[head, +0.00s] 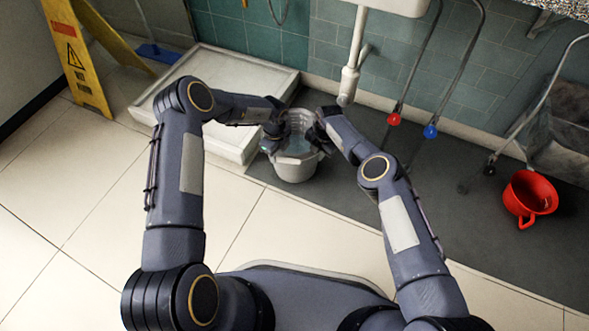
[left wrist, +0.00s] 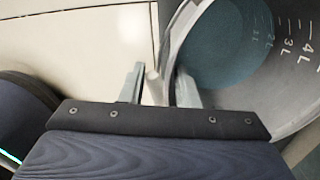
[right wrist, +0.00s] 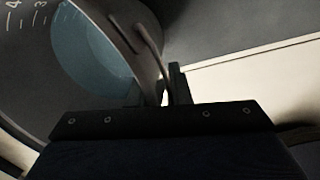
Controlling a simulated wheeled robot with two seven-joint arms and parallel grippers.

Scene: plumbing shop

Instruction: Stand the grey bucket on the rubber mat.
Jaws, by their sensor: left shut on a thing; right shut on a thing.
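The grey bucket (head: 295,170) is upright in the middle of the head view, with bluish water inside. My left gripper (head: 273,143) is shut on its left rim, and my right gripper (head: 318,133) is shut on its right rim. In the left wrist view the bucket wall (left wrist: 290,75) shows litre marks, and its rim passes between the fingers (left wrist: 158,88). In the right wrist view the rim passes between the fingers (right wrist: 158,88) too. I cannot tell whether the bucket touches the floor.
A white shower tray (head: 222,135) lies left of the bucket. A yellow warning sign (head: 83,70) stands at the far left. A red jug (head: 528,197) sits at the right, near a grey trough (head: 562,140). A sink (head: 392,5) and drain pipe (head: 350,75) are behind.

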